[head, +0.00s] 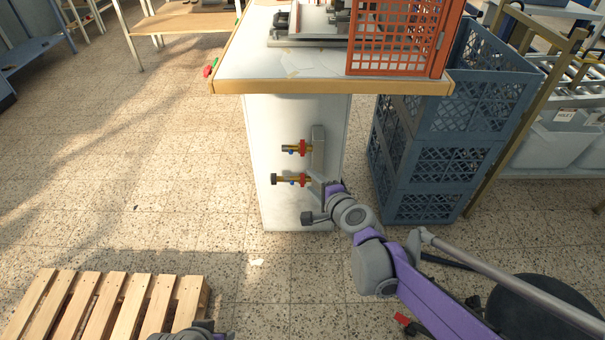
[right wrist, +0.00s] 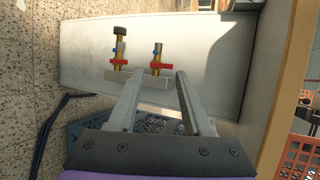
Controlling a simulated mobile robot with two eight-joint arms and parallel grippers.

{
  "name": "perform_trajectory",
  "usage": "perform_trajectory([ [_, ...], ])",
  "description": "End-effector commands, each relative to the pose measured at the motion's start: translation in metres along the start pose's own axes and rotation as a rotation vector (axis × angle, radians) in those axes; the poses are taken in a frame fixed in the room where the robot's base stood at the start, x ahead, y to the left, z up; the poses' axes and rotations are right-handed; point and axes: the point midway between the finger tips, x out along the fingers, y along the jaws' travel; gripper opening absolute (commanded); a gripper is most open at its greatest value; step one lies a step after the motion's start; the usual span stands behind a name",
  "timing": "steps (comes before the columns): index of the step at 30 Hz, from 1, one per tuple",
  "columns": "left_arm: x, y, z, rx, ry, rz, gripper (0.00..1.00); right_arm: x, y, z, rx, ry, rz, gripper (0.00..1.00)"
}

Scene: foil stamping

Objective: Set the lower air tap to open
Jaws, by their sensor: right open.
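The lower air tap (head: 290,180) is a brass fitting with a dark end, a blue part and a red handle on the white cabinet's side. In the right wrist view it is the left one (right wrist: 119,45), its red handle crosswise to the brass body. The upper tap (head: 295,148) is similar and shows on the right in the wrist view (right wrist: 157,58), its red handle also crosswise.
The white cabinet (head: 270,120) carries a wood-edged top with an orange crate (head: 395,40). Blue crates (head: 430,160) stand close at its right. A wooden pallet (head: 105,300) lies at lower left. The floor left of the cabinet is clear.

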Motion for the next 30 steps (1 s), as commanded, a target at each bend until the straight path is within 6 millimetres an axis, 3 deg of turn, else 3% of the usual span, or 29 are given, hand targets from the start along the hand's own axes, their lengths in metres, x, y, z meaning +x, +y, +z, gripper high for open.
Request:
perform_trajectory([
  [3, -0.014, 0.0, -0.004, 0.0, 0.004, 0.0, 0.5, 0.047, -0.019, -0.011, 0.287, 0.045, -0.105, 0.5],
  [7, -0.026, 0.0, -0.007, 0.0, 0.008, 0.0, 0.5, 0.093, -0.017, -0.026, 0.619, 0.101, -0.198, 0.5],
  [11, -0.038, 0.0, -0.01, 0.0, 0.012, 0.0, 0.5, 0.135, 0.007, -0.04, 0.953, 0.164, -0.267, 0.5],
  [15, -0.049, 0.0, -0.013, 0.0, 0.016, 0.0, 0.5, 0.169, 0.05, -0.049, 1.267, 0.235, -0.307, 0.5],
  [18, -0.054, 0.0, -0.015, 0.0, 0.018, 0.0, 0.5, 0.184, 0.078, -0.05, 1.428, 0.277, -0.319, 0.5],
  [22, -0.056, 0.0, -0.015, 0.0, 0.019, 0.0, 0.5, 0.194, 0.102, -0.051, 1.546, 0.311, -0.324, 0.5],
  [30, -0.052, 0.0, -0.014, 0.0, 0.017, 0.0, 0.5, 0.22, 0.11, -0.061, 1.576, 0.322, -0.325, 0.5],
])
